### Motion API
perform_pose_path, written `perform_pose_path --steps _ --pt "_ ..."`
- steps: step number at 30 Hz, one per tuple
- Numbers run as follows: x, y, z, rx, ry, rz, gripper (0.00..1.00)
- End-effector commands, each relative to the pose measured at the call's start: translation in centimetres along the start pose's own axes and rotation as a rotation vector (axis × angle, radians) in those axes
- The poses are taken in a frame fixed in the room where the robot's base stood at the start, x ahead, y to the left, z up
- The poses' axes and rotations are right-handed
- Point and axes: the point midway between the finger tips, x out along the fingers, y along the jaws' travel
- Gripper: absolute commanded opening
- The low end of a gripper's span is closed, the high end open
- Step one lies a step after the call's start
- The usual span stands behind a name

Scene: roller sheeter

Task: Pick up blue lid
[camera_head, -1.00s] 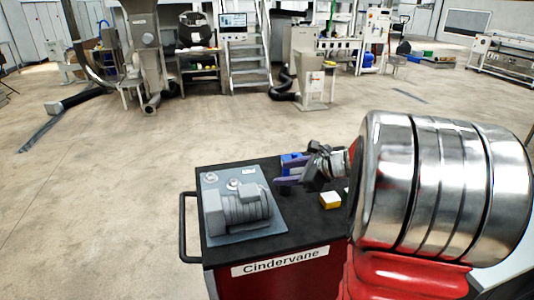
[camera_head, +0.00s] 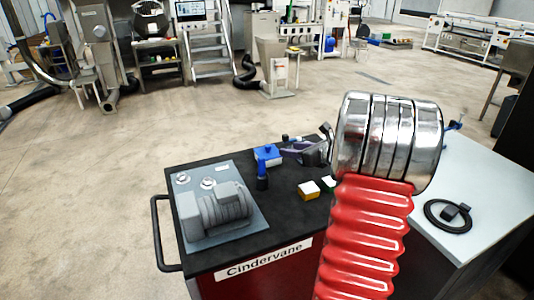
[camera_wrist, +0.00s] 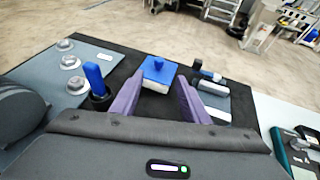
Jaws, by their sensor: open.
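The blue lid (camera_head: 267,153) has a small knob on top and sits at the far edge of the dark cart top. In the wrist view the lid (camera_wrist: 158,68) rests on a pale box, ahead of my fingers and between their lines. My gripper (camera_wrist: 158,97) is open, with two purple fingers apart and nothing between them. Whether a finger touches the lid's box cannot be told.
A blue-handled item (camera_wrist: 95,80) stands upright in a dark holder left of my fingers. A grey motor (camera_head: 218,208) on a plate fills the cart's left. A yellow-and-white block (camera_head: 308,190) lies nearer the front.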

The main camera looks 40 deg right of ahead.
Motion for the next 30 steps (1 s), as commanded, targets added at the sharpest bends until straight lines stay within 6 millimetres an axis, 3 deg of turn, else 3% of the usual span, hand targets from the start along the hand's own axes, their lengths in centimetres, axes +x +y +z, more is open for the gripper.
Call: perform_pose_path --steps 13,30 --pt "6.7 0.2 0.0 -0.002 0.001 0.003 0.42" --pt "8.2 0.3 0.1 -0.002 0.001 0.003 0.42"
